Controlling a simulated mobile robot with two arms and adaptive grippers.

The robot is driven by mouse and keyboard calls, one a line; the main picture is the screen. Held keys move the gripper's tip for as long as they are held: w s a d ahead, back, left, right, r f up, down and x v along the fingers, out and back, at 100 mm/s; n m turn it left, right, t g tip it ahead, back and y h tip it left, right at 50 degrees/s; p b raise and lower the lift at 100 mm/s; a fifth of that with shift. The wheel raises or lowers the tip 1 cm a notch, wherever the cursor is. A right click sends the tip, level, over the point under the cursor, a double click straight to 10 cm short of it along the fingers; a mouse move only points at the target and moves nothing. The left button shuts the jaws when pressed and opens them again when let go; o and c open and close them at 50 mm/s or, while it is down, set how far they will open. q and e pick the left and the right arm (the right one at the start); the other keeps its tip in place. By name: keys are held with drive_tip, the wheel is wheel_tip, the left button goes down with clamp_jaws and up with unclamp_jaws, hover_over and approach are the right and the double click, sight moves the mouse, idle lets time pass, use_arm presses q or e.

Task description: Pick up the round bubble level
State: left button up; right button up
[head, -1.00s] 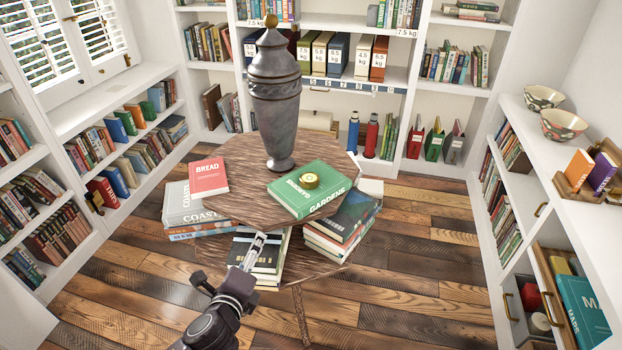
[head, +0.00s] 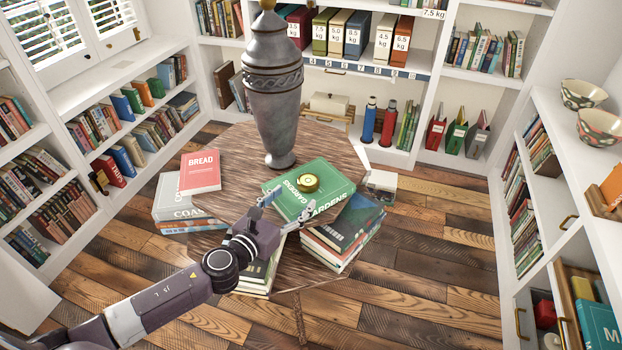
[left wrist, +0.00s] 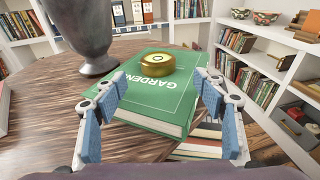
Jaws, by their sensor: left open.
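The round bubble level (head: 307,183) is a small brass disc lying flat on a green gardens book (head: 325,177) on the round wooden table. In the left wrist view the level (left wrist: 154,67) sits on the book's cover (left wrist: 150,100), ahead of the fingers and between them in the picture. My left gripper (head: 276,206) is open and empty at the near left corner of the green book, short of the level. Its two blue-padded fingers (left wrist: 162,115) stand wide apart. My right gripper is in neither view.
A tall grey urn (head: 272,100) stands behind the level on the table (head: 235,150). A red bread book (head: 200,171) lies at the left. Book stacks (head: 343,232) stand lower around the near side. Shelves line the walls.

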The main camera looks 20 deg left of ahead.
sight(302, 187)
use_arm(q)
drive_tip(key=shift+x, duration=0.75)
drive_tip(key=x, duration=0.4)
drive_tip(key=shift+w+a+r, duration=0.1)
drive_tip(key=shift+w+r, duration=0.1)
drive_tip(key=shift+r, duration=0.05)
drive_tip(key=shift+w+f, duration=0.1)
drive_tip(key=shift+w, duration=0.25)
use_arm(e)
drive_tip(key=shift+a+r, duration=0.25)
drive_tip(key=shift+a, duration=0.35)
use_arm(q)
drive_tip(key=shift+c, duration=0.5)
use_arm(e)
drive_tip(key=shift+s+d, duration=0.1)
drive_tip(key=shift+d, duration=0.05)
use_arm(q)
drive_tip(key=c, duration=1.2)
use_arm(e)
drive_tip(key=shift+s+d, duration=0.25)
